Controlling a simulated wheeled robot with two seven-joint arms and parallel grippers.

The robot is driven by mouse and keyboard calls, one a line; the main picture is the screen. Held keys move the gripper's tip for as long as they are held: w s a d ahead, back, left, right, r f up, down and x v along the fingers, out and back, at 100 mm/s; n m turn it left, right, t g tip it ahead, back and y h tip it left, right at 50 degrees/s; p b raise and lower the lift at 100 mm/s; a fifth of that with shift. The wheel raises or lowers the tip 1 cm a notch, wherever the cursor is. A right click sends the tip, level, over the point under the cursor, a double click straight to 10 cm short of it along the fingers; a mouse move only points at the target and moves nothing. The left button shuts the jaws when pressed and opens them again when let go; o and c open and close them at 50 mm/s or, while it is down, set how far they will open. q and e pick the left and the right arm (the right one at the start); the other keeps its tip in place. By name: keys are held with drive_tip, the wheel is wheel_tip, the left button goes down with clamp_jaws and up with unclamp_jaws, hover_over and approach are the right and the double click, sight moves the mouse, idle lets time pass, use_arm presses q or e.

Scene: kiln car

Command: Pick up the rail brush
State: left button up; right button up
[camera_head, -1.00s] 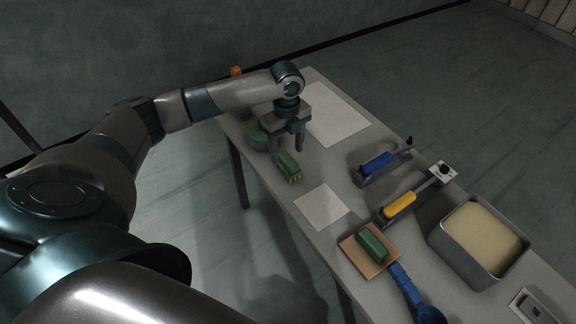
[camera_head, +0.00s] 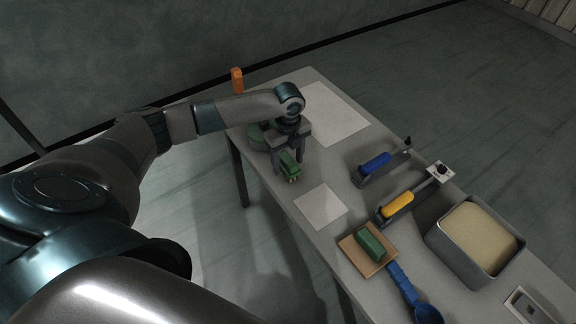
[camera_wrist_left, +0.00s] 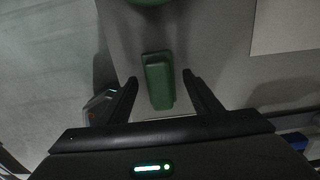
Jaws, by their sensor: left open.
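A green brush-like block (camera_head: 289,168) with pale bristles at its near end lies near the left edge of the table. I take it to be the rail brush. In the left wrist view the green block (camera_wrist_left: 158,82) lies between my fingers, with a gap on each side. My left gripper (camera_head: 289,162) is open and pointing down, its fingers on either side of the block. The wrist view shows its two fingers (camera_wrist_left: 160,88) apart. Part of the block is hidden behind the fingers in the head view. My right gripper is out of view.
The grey table (camera_head: 335,165) also bears a round green thing (camera_head: 256,137) behind the gripper, pale sheets (camera_head: 321,206), blue-handled (camera_head: 376,163) and yellow-handled (camera_head: 398,206) tools, another green block (camera_head: 371,244) on a tan board, a blue scoop (camera_head: 404,285) and a filled bin (camera_head: 436,246).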

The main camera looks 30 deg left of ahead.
sight(288, 159)
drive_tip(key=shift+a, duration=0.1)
use_arm(q)
drive_tip(key=c, duration=1)
drive_tip(key=shift+c, duration=1)
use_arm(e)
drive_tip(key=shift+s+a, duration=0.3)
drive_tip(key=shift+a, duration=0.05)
use_arm(q)
drive_tip(key=shift+r, duration=0.15)
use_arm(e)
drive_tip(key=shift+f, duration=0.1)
